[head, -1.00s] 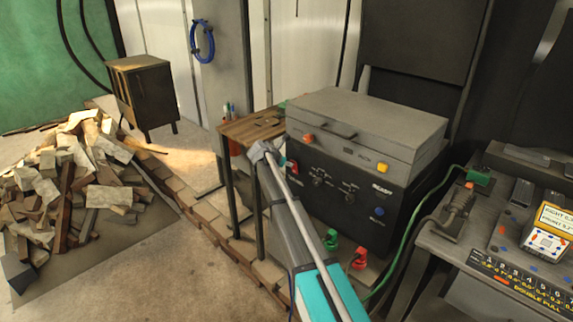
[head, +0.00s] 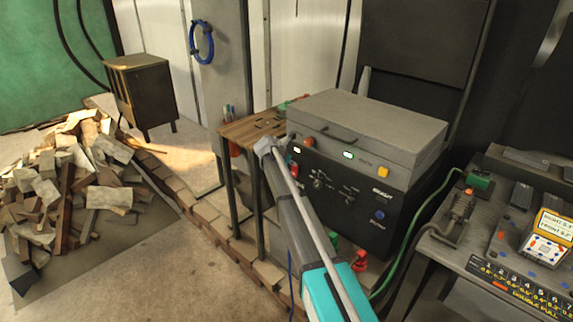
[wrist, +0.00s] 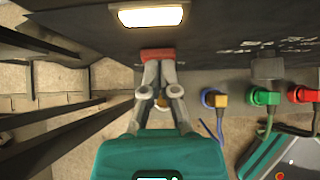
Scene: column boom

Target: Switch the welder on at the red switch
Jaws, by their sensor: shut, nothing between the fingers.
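The welder (head: 345,190) is a grey-lidded box with a dark front panel at centre right in the head view. Its red switch (wrist: 157,55) is at the top middle of the wrist view. It also shows partly at the panel's left edge in the head view (head: 294,174), beside my arm. My gripper (wrist: 160,66) is shut and empty, its fingertips right at the switch's lower edge, seemingly touching it. A lamp (wrist: 147,16) next to the switch glows warm white. A second lamp (head: 348,155) on the welder's front is lit pale green.
A small wooden-topped table (head: 250,127) stands left of the welder, close to my arm. Coloured plugs (wrist: 264,97) and cables sit below the panel. A control desk (head: 500,240) is at the right. A wood pile (head: 75,185) lies far left, with clear floor before it.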

